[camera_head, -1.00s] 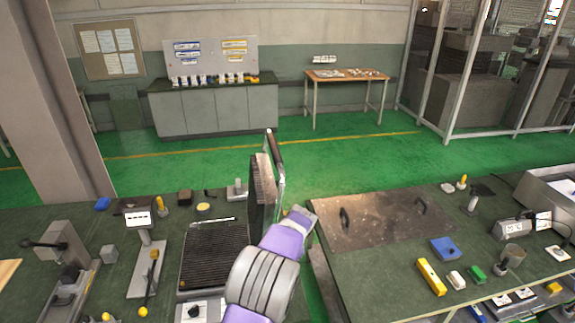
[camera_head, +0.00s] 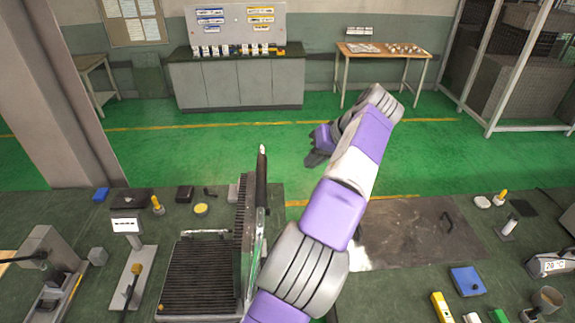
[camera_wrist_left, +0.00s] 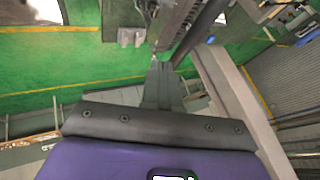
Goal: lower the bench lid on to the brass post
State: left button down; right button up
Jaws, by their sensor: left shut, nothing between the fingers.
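The bench lid (camera_head: 246,230) stands upright, open, on the right side of a dark ribbed base plate (camera_head: 200,275). Its ribbed face is turned left, and a dark bar handle (camera_head: 262,180) runs along its top. My left gripper (camera_head: 314,158) is beyond and to the right of the lid, apart from it, over the green floor. In the left wrist view its fingers (camera_wrist_left: 162,80) are together and empty. Part of the lid (camera_wrist_left: 178,22) and its dark bar (camera_wrist_left: 205,28) show there above the fingertips. My right gripper is not in view.
A label stand (camera_head: 128,245) and small items stand left of the ribbed base. Open floor lies behind.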

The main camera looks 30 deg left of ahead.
pick_arm(q)
jog(key=s+a+f, duration=0.2)
jog(key=a+f, duration=0.6)
jog(key=a, duration=0.1)
jog(key=shift+s, duration=0.2)
